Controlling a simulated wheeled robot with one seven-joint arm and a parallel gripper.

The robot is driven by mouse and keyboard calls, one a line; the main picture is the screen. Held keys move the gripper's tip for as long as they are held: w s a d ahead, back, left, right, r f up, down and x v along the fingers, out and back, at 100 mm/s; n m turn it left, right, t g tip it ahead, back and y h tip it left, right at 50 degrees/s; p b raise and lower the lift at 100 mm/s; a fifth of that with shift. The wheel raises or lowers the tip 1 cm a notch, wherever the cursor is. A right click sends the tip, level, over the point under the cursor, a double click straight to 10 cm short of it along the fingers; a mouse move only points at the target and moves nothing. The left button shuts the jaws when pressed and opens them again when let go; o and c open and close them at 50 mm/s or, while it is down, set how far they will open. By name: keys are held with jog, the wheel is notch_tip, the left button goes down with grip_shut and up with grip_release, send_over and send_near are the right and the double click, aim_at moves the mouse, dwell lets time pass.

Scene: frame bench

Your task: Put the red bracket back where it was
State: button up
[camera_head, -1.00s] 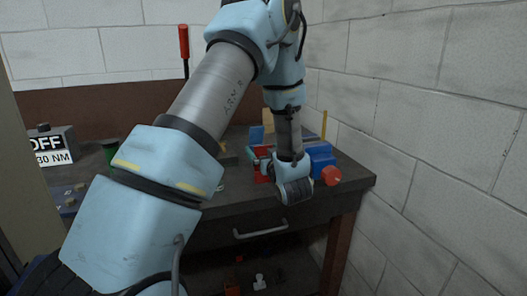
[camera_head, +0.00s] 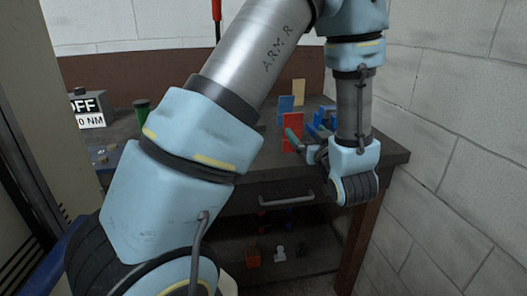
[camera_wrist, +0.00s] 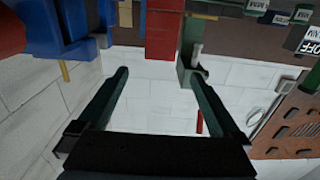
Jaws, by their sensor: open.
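The red bracket (camera_head: 291,131) stands upright on the bench in the head view, left of my wrist. In the wrist view the red bracket (camera_wrist: 168,32) shows at the top centre, just past the fingertips and roughly in line with the gap. My gripper (camera_wrist: 155,75) has its two dark green fingers spread wide, with nothing between them. In the head view my gripper (camera_head: 302,144) is at the front of the bench, close to the bracket, partly overlapping it. I cannot tell whether they touch.
A blue fixture (camera_head: 322,122) stands just right of the bracket. A blue plate (camera_head: 285,104) and a tan plate (camera_head: 298,92) stand behind it. A green cylinder (camera_head: 142,110) and an OFF sign block (camera_head: 88,107) are to the left. A drawer handle (camera_head: 286,201) is below the bench top.

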jog(key=w+a+f+g+h, duration=0.1)
jog(key=w+a+f+g, duration=0.1)
jog(key=w, duration=0.1)
jog(key=w+f+g+h, duration=0.1)
jog(key=g, duration=0.1)
jog(key=shift+w+a+h, duration=0.3)
jog(key=shift+w+a, duration=0.05)
jog(key=shift+a, duration=0.05)
jog(key=a+g, duration=0.1)
jog(key=a+f+g+h, duration=0.1)
jog(key=a+f+m+g, duration=0.1)
jog(key=shift+s+a+g, duration=0.15)
jog(key=shift+s+g, duration=0.15)
jog(key=shift+s, duration=0.1)
jog(key=s+a+f+m+g+y, duration=0.1)
jog(key=s+a+g, duration=0.7)
jog(key=s+a, duration=0.6)
jog(key=shift+s+a+m+g, duration=0.15)
jog(key=shift+a+m+g, duration=0.15)
jog(key=shift+a, duration=0.9)
